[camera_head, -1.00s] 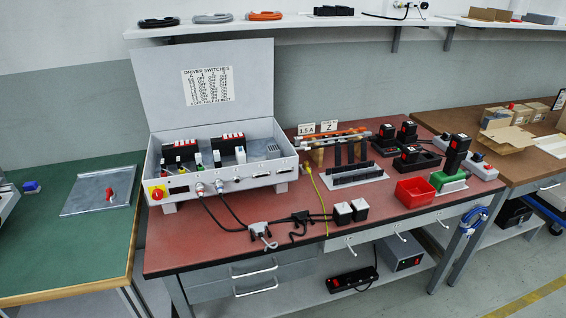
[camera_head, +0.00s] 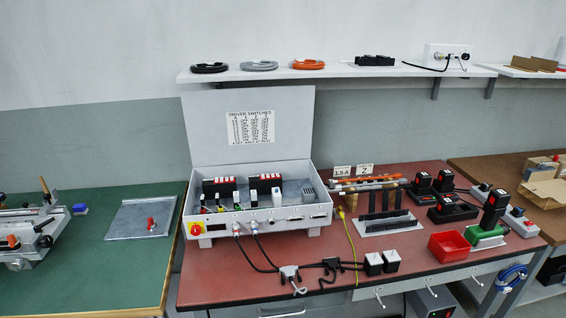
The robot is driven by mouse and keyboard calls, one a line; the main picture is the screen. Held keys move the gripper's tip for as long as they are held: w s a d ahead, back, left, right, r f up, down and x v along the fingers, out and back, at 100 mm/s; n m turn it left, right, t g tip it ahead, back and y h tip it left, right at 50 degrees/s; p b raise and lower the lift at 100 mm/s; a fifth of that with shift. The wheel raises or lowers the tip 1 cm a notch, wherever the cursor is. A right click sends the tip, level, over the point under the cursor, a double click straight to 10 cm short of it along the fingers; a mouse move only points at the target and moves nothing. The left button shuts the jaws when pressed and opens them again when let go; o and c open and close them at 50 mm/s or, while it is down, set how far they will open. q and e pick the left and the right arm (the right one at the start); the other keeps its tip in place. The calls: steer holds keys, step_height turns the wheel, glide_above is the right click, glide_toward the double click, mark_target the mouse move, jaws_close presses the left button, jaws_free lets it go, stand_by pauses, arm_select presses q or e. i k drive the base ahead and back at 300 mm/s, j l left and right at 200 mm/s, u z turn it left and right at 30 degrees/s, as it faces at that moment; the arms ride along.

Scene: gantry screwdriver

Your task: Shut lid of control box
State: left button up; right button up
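The control box (camera_head: 262,222) is a light grey case at the left end of the red-topped workbench. Its lid (camera_head: 215,140) stands open and upright at the back, with a "DRIVER SWITCHES" label (camera_head: 250,127) on its inner face. Inside the box show black modules with red and white switches (camera_head: 265,184). Neither of my grippers is in view.
Two cables run from the box's front to connectors (camera_head: 290,273) on the red bench (camera_head: 225,288). To the right are a black rack (camera_head: 388,222), a red bin (camera_head: 449,246) and several black devices. A shelf (camera_head: 340,72) with coiled cables runs above, behind the lid. A green bench (camera_head: 100,265) stands left.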

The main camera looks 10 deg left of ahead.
mark_target(257, 125)
steer(key=i+j+z, duration=0.15)
steer(key=j+z, duration=0.2)
steer(key=j, duration=0.55)
steer(key=j+z, duration=0.35)
steer(key=j, duration=0.6)
steer(key=j+z, duration=0.35)
steer(key=j, duration=0.6)
steer(key=k, duration=0.05)
